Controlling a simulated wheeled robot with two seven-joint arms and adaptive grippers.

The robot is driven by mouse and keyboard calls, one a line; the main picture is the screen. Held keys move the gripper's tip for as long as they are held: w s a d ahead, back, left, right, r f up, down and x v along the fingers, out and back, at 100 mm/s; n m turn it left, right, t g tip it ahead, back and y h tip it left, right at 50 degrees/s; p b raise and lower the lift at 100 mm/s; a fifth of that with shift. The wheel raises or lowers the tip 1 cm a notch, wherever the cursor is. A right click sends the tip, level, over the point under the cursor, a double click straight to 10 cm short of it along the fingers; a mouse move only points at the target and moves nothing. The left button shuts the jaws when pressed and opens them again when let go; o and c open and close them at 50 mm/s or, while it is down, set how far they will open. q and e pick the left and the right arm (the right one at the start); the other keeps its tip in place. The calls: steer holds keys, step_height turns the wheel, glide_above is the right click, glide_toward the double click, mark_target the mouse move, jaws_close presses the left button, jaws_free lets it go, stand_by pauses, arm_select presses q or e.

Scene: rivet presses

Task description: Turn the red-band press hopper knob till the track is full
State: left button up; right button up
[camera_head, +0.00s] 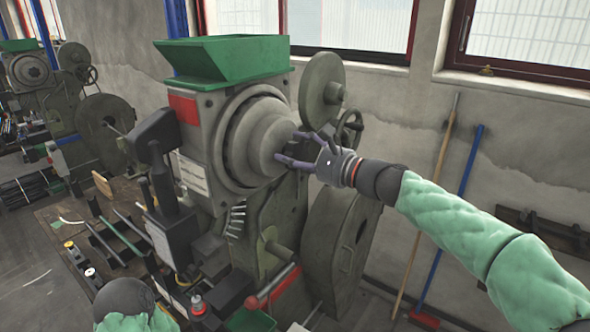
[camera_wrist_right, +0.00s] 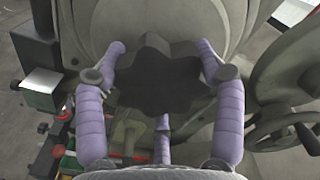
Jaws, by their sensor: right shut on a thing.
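The press with a red band (camera_head: 184,108) on its upper left face stands in the middle of the head view, with a green hopper (camera_head: 225,60) on top. A large round grey hopper drum (camera_head: 262,140) faces right. My right gripper (camera_head: 289,147) is at the drum's front, its purple fingers pointing left. In the right wrist view, the dark lobed knob (camera_wrist_right: 163,82) lies between the fingers of my right gripper (camera_wrist_right: 161,48), which is shut on it. My left gripper is not in view.
A grey flywheel (camera_head: 340,250) and a smaller wheel (camera_head: 322,85) stand beside the drum. A second press (camera_head: 40,75) is at far left. A workbench (camera_head: 65,225) holds tools at left. A broom (camera_head: 430,200) and a blue-handled one (camera_head: 458,210) lean on the wall.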

steer(key=n+b, duration=0.3)
steer(key=f+n+b, duration=0.1)
steer(key=b, duration=0.1)
steer(key=shift+w+n, duration=0.25)
steer(key=shift+n, duration=0.15)
steer(key=shift+d+r+n+b, duration=0.1)
steer(key=shift+r+n+b, duration=0.15)
steer(key=shift+n+b, duration=0.45)
steer(key=shift+d+r+n, duration=0.1)
steer(key=shift+r+n, duration=0.2)
